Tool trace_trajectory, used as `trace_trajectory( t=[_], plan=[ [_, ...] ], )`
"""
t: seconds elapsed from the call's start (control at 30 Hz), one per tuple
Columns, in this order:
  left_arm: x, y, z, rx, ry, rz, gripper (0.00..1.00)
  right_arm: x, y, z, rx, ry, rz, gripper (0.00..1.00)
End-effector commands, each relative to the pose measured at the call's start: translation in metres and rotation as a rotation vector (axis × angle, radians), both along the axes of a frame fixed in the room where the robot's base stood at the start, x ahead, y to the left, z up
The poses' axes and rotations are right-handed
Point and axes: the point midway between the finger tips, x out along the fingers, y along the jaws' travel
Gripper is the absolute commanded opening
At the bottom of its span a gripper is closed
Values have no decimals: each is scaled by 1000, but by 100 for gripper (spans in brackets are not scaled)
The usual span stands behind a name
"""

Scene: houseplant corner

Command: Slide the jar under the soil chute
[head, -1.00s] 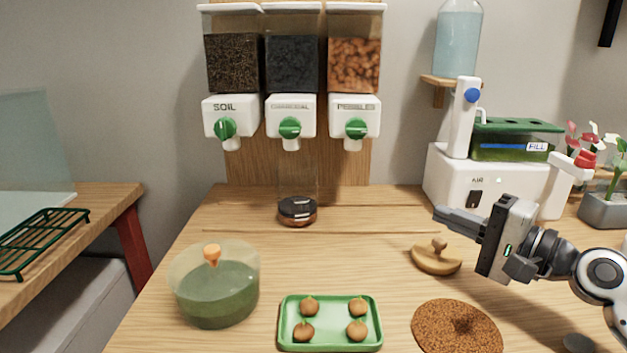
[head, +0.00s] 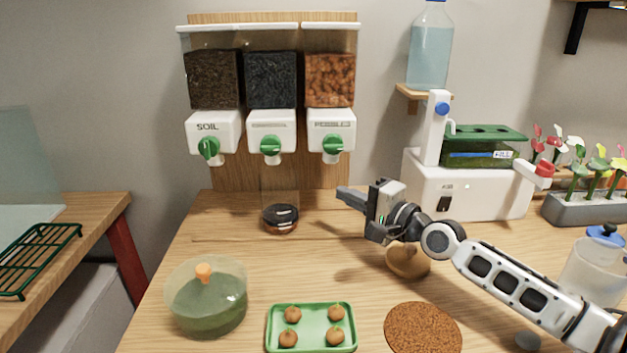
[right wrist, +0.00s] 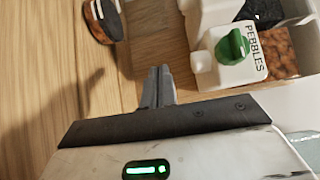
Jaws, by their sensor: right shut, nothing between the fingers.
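The jar (head: 281,218) is clear glass with dark and reddish-brown layers at its base. It stands on the table below the middle dispenser, to the right of the soil chute (head: 209,150) with its green knob. Its layered base also shows at the top left of the right wrist view (right wrist: 104,20). My right gripper (head: 342,192) is shut and empty, to the right of the jar and apart from it, below the pebbles dispenser. Its closed fingers show in the right wrist view (right wrist: 157,75). My left gripper is not in view.
The pebbles dispenser (head: 332,130) hangs above right. The table left of the jar is clear.

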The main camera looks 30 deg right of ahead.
Motion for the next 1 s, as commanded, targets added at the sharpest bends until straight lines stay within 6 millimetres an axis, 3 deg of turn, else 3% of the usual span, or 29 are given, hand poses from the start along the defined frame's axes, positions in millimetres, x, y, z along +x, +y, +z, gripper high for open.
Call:
trace_trajectory(
  t=[0.27, 0.4, 0.6, 1.0],
  plan=[
    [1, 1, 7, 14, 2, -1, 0, 42, 11, 4, 3, -4, 2, 0],
    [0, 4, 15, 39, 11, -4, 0, 52, 30, 5, 5, -1, 2, 0],
    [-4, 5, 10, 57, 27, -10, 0, 59, 41, 1, 0, 0, 2, 0],
    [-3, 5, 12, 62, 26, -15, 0, 61, 44, 1, 0, 0, 1, 0]
  ],
)
